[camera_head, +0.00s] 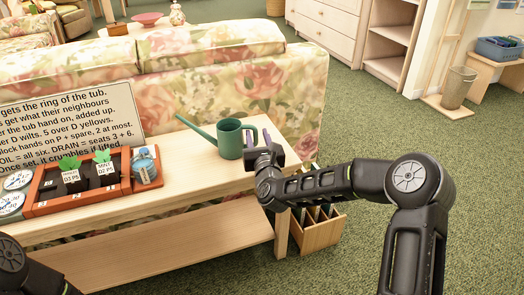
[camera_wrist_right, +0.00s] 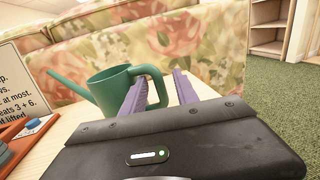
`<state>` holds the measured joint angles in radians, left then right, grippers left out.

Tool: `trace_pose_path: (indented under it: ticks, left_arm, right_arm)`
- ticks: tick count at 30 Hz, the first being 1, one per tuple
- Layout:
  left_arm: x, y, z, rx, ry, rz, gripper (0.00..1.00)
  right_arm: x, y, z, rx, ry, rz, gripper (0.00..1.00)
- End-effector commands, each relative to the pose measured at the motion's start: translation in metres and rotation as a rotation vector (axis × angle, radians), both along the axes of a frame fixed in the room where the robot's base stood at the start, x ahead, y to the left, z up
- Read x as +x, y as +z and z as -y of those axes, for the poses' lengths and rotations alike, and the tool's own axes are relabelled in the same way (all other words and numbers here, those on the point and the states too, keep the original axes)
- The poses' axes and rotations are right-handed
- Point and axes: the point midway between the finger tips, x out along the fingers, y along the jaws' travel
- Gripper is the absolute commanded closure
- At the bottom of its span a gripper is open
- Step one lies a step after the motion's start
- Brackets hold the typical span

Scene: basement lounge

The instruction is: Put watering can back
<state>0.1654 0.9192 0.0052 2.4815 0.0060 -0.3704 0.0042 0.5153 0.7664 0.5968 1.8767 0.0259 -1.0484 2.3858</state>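A green watering can (camera_head: 229,140) stands upright at the right end of the pale wooden table (camera_head: 180,165). Its spout points left and its handle faces right. My right gripper (camera_head: 261,136) is at the handle side, its purple fingers apart. In the right wrist view the watering can (camera_wrist_right: 106,90) is just ahead. The open fingers (camera_wrist_right: 158,88) appear on either side of the handle's outer bar, with a gap showing on the right. I cannot tell whether the left finger touches the handle. Only part of my left arm shows at the lower left; its gripper is out of view.
A text sign (camera_head: 70,118) stands behind. A floral sofa (camera_head: 290,95) backs the table. A wooden divided box (camera_head: 318,232) is on the floor at right.

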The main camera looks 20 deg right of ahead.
Motion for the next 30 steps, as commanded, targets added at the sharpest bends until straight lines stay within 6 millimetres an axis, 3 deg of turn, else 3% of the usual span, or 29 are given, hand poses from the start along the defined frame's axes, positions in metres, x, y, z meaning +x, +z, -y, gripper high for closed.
trace_pose_path:
  ticks: [15,21,30]
  left_arm:
    - [-0.003,0.017,0.001,-0.002,-0.005,-0.007,0.37]
    - [-0.004,0.018,0.001,-0.004,-0.007,-0.009,0.37]
    - [-0.004,0.018,0.001,-0.004,-0.007,-0.009,0.37]
  right_arm:
    - [-0.097,0.0,-0.012,-0.001,0.001,0.0,0.64]
    - [-0.109,-0.001,-0.013,-0.001,0.001,0.001,0.64]
    - [-0.109,-0.001,-0.013,0.0,0.0,0.001,0.64]
